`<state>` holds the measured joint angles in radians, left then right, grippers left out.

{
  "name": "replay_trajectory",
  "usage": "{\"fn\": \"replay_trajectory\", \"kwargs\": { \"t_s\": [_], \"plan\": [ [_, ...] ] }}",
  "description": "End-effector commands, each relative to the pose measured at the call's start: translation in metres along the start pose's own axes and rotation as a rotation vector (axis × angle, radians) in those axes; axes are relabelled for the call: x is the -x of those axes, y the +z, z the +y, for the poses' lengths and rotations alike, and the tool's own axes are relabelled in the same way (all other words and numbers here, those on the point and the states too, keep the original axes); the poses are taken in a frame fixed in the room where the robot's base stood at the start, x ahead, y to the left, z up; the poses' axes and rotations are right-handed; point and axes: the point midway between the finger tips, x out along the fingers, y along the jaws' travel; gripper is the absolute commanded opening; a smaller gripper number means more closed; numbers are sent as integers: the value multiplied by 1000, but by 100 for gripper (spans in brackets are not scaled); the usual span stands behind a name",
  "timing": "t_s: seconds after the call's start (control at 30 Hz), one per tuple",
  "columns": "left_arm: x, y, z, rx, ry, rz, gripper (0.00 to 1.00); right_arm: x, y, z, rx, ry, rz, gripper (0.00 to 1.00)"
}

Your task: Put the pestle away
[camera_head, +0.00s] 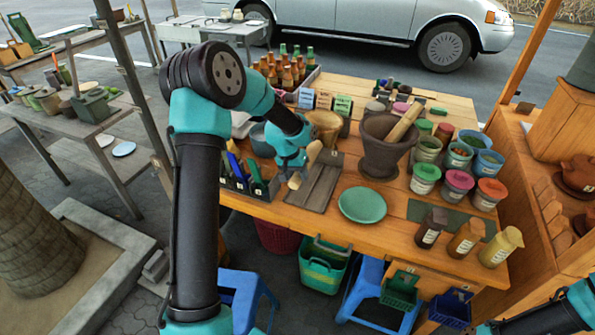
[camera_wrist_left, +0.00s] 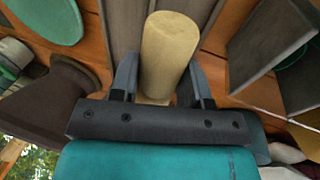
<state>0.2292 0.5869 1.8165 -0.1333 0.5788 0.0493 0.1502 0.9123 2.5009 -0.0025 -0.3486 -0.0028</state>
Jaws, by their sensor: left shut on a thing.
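My left gripper (camera_head: 296,170) is shut on a pale wooden pestle (camera_head: 313,153), above the left part of the table. In the left wrist view the pestle (camera_wrist_left: 168,48) sits between the two fingers, its rounded end towards the dark slatted board. The dark slatted board (camera_head: 318,188) lies below and right of the gripper. A dark clay mortar (camera_head: 378,160) stands to the right, with another wooden pestle (camera_head: 405,122) leaning in it. My gripper hides part of the held pestle. My right arm shows at the bottom right corner, but its gripper is out of view.
A green plate (camera_head: 362,205) lies in front of the mortar. A wooden bowl (camera_head: 324,124) stands behind the board. A divided dark box (camera_head: 262,190) is left of the gripper. Several lidded jars (camera_head: 458,183) crowd the right side, with bottles (camera_head: 290,72) at the back left.

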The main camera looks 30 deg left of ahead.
Motion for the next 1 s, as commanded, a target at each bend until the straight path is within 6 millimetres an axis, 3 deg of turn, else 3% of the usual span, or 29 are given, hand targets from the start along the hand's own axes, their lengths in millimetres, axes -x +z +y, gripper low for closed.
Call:
{"fn": "replay_trajectory", "kwargs": {
  "t_s": [0.63, 1.0],
  "plan": [
    [-49, 4, -13, -1, 0, 0, 0, 0, 0, 0, 0, 0, 0, 43],
    [-61, 5, -16, -2, 0, 2, 0, 0, 0, 0, 0, 0, 0, 43]
  ]
}}
